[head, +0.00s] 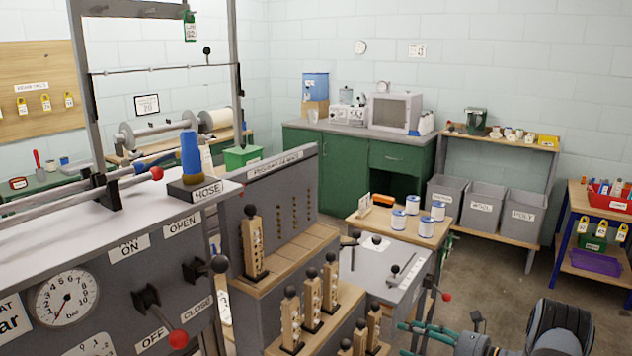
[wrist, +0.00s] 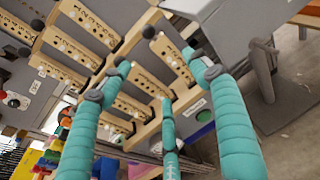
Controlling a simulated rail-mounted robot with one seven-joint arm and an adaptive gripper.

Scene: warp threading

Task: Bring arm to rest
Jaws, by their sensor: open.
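My gripper (head: 412,338) shows at the lower right of the head view, with teal padded fingers pointing left. In the wrist view its three teal fingers (wrist: 160,85) are spread apart with nothing held between them. The fingers are in front of wooden pegged blocks with holes and black knobs (wrist: 85,65), which look tilted in this view. In the head view, similar blocks stand in the stepped rack (head: 313,302) left of my gripper, and one block (head: 253,243) stands on a higher step. The gap between fingers and blocks is hard to judge.
A grey table (head: 385,265) with a black-knobbed tool stands behind my gripper. A wooden stand (head: 400,222) holds several white-and-blue spools. The grey control panel (head: 120,290) with levers and a gauge is at the left. Open floor (head: 495,285) lies at the right.

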